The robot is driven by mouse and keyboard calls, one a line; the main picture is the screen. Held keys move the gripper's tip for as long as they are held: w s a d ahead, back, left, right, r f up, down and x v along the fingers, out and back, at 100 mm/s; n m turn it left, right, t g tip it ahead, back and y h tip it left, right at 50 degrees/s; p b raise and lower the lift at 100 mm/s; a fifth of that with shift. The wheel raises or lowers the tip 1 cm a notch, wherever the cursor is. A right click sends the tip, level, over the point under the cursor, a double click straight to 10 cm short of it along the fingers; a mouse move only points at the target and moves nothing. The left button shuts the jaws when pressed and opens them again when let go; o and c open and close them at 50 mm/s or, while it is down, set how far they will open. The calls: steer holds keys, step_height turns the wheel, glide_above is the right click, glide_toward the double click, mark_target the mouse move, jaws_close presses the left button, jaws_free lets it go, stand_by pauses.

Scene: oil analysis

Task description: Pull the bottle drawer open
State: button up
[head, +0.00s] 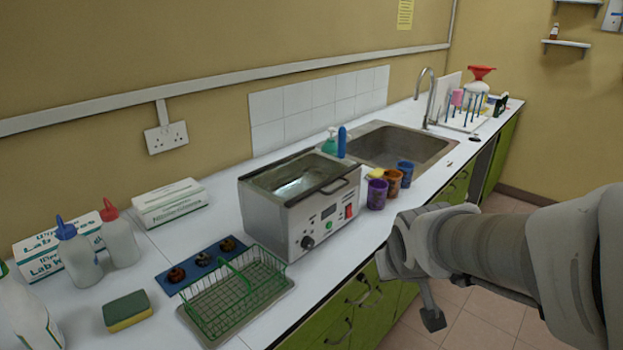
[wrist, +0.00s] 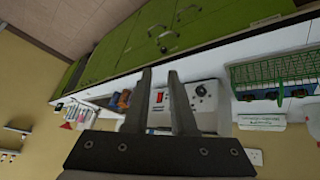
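The fronts in view look shut; I cannot tell which one is the bottle drawer. My gripper (head: 433,318) is in front of the counter's edge, partly hidden by my wrist in the head view. In the wrist view my gripper (wrist: 159,74) has its two fingers apart with nothing between them. It is apart from the handles.
On the counter (head: 228,210) stand a metal water bath (head: 290,228), a green wire basket (head: 235,298), several coloured cups (head: 377,194) and white bottles (head: 120,240). A sink (head: 395,145) lies farther back. The tiled floor (head: 480,330) in front of the cabinets is clear where visible.

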steer(key=w+d+f+m+t+y+b, duration=0.15)
steer(key=w+f, duration=0.25)
steer(key=f, duration=0.4)
steer(key=w+d+f+b, duration=0.1)
steer(key=w+f+b, duration=0.25)
steer(key=f, duration=0.35)
steer(key=m+t+b, duration=1.1)
steer(key=m+t, duration=0.1)
steer(key=m, duration=0.7)
glide_toward(365, 296)
steer(key=shift+g+h, duration=0.25)
steer(key=shift+h, duration=0.1)
steer(key=w, duration=0.3)
steer(key=w+r+b, duration=0.1)
steer(key=w, duration=0.2)
steer(key=w+b, duration=0.1)
steer(key=w, duration=0.3)
steer(key=shift+r, duration=0.15)
jaws_close()
